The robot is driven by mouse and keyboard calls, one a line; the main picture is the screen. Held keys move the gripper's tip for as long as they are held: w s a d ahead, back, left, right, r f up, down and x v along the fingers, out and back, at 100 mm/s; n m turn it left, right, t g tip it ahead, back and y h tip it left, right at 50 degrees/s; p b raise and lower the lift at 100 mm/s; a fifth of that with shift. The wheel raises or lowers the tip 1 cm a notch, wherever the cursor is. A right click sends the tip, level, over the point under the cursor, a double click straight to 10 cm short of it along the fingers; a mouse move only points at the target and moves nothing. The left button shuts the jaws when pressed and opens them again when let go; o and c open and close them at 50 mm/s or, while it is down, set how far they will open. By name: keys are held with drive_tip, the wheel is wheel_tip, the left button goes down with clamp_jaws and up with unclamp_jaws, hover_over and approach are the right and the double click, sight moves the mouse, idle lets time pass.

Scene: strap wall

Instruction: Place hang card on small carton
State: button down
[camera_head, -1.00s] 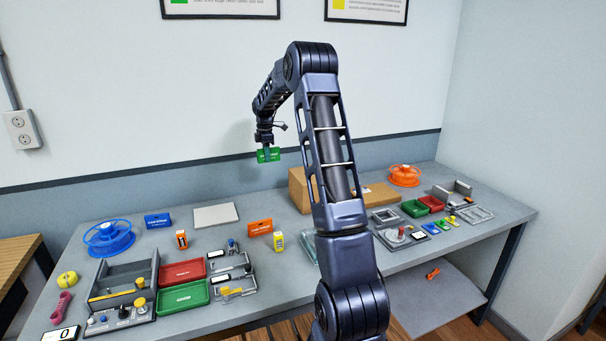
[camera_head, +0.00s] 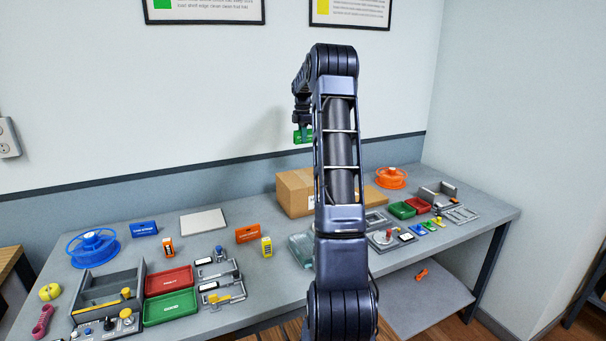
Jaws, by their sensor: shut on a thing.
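My gripper (camera_head: 301,126) is shut on a green card (camera_head: 303,137), which looks like the hang card. It holds the card up in front of the wall. A brown cardboard box (camera_head: 294,194), the likely small carton, stands at the back of the table. The card appears above this box in the picture, with a clear gap between them. My arm hides the right part of the box and the card's right edge. A flatter cardboard piece (camera_head: 376,195) shows to the right of my arm; I cannot tell whether it is separate.
A blue reel (camera_head: 92,246), a grey open bin (camera_head: 106,289), red (camera_head: 169,280) and green (camera_head: 170,307) trays fill the table's left. An orange reel (camera_head: 391,178) and small trays stand right. A pale flat panel (camera_head: 203,221) lies at the back. The wall is behind.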

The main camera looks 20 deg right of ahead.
sight(302, 177)
wheel_tip(302, 177, down, 16)
drive_tip(key=shift+f, duration=0.25)
idle(0.4)
drive_tip(key=shift+f, duration=0.15)
drive_tip(key=c, duration=1.3)
unclamp_jaws()
drive_tip(key=shift+c, duration=0.2)
